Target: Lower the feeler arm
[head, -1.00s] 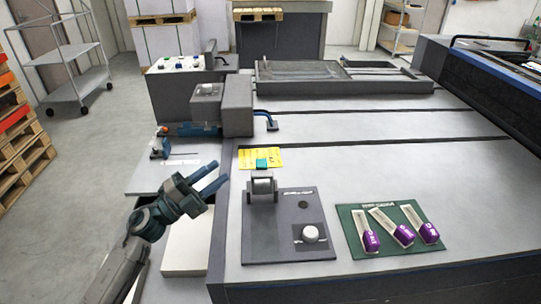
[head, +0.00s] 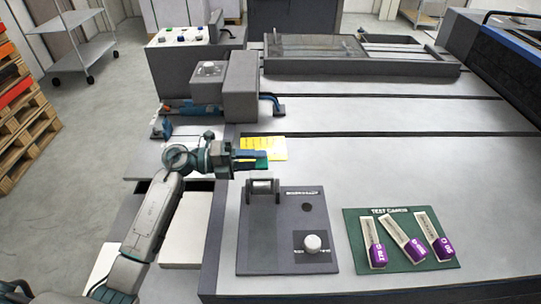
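The feeler device is a dark grey plate (head: 270,240) on the table's near left part, with a white round knob (head: 312,243) on its right side. A bracket with a light roller (head: 262,187) stands at its back left. A teal tip (head: 262,165) shows just above the bracket and seems to be the end of the raised feeler arm. My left gripper (head: 256,157) comes in from the left with its fingers at the teal tip. The fingers overlap the tip in view, so I cannot tell whether they are closed on it. My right gripper is not in view.
A yellow note (head: 276,147) lies behind the bracket. A green board (head: 396,263) with several purple-handled gauges is at the right. A grey block-shaped unit (head: 240,84) stands behind my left gripper. The table's middle (head: 400,160) is clear.

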